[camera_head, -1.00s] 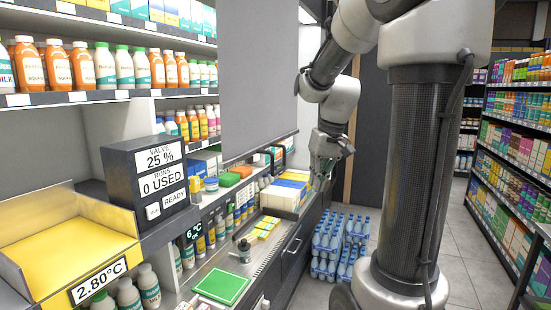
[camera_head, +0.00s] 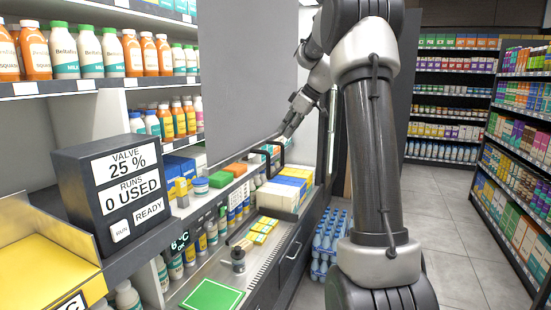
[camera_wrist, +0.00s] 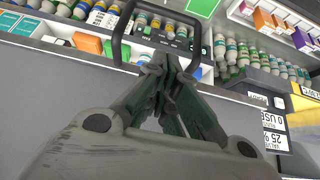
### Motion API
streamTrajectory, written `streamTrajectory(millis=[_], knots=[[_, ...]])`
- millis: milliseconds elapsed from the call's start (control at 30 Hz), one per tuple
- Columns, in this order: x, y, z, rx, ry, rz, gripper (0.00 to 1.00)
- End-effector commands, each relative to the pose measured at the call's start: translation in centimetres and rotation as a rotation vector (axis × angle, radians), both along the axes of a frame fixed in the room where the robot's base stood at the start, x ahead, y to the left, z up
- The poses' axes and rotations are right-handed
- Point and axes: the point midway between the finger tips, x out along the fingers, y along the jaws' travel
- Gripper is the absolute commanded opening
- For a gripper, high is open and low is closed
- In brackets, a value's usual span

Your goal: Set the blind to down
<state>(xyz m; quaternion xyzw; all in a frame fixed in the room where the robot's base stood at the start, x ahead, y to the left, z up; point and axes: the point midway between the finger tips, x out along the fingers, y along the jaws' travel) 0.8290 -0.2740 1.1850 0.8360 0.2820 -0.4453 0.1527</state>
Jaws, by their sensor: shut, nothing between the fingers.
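The blind is a plain grey panel (camera_head: 245,70) hanging in front of the shelves in the head view. Its lower edge is well above the counter. A dark loop handle (camera_head: 282,153) shows just below that edge; it also shows large in the wrist view (camera_wrist: 116,38), where it appears to join the grey panel's edge. My gripper (camera_head: 286,132) is by the blind's lower right corner, close to the handle. In the wrist view my gripper's fingers (camera_wrist: 168,68) are together and empty, pointing into the loop's outline. I cannot tell whether they touch it.
A dark box with a "VALVE 25 %" display (camera_head: 120,185) and a yellow tray (camera_head: 40,262) stand at left. Stacked cartons (camera_head: 285,190) sit on the counter below the handle. Bottle packs (camera_head: 328,240) stand on the floor. The aisle floor (camera_head: 455,220) at right is clear.

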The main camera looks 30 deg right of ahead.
Motion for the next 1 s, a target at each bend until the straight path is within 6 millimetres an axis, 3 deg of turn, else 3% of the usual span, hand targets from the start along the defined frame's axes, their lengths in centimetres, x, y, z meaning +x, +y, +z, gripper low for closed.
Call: streamTrajectory(millis=[167,600,800,1000], knots=[[0.6,0.5,-1.4,-0.005,-0.002,0.013,0.00],[4.4,3.5,-8.9,-0.005,0.000,0.011,0.00],[3.9,2.9,-11.4,-0.004,-0.001,0.009,0.00],[3.8,2.8,-12.2,-0.005,-0.002,0.010,0.00]])
